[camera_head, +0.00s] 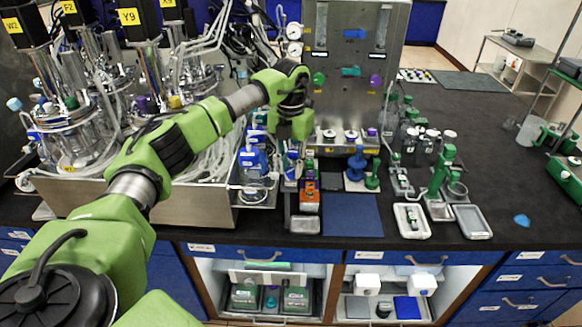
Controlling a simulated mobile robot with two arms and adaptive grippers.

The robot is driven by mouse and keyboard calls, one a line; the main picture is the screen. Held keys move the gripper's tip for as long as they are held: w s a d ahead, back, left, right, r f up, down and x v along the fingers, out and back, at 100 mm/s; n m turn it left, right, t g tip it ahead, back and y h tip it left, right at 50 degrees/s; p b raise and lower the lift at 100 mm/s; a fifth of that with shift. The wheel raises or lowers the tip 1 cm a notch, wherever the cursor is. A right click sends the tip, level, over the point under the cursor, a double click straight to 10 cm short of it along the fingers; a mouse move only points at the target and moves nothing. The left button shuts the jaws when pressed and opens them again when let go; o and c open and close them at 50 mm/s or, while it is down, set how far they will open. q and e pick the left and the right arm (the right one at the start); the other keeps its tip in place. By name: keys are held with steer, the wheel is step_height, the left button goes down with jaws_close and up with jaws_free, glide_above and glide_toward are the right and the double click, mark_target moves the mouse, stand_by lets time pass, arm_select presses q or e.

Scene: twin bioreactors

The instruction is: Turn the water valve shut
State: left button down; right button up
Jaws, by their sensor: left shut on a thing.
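My left arm reaches in from the left, and its wrist bends down over the bench beside the steel panel. My left gripper (291,165) points down among small fittings at the panel's lower left. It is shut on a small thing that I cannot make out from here. I cannot tell for sure which part is the water valve. The steel panel (345,105) carries a green knob (318,78), a teal knob (350,72) and a purple knob (375,81). Blue fittings (252,161) stand left of the gripper. My right gripper is not in view.
Glass bioreactor vessels (70,140) with tubing stand on the left. An orange block (309,201) and a blue mat (351,216) lie in front of the gripper. A green stand (440,170) and grey trays (472,221) are to the right. The far right bench is mostly clear.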

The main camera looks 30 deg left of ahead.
mark_target(291, 171)
arm_select(q)
steer(key=m, duration=0.4)
steer(key=shift+m, duration=0.3)
steer(key=m, duration=0.4)
steer(key=shift+b, duration=0.35)
steer(key=shift+m, duration=0.3)
steer(key=c, duration=1.8)
jaws_free()
step_height(291, 171, up, 12)
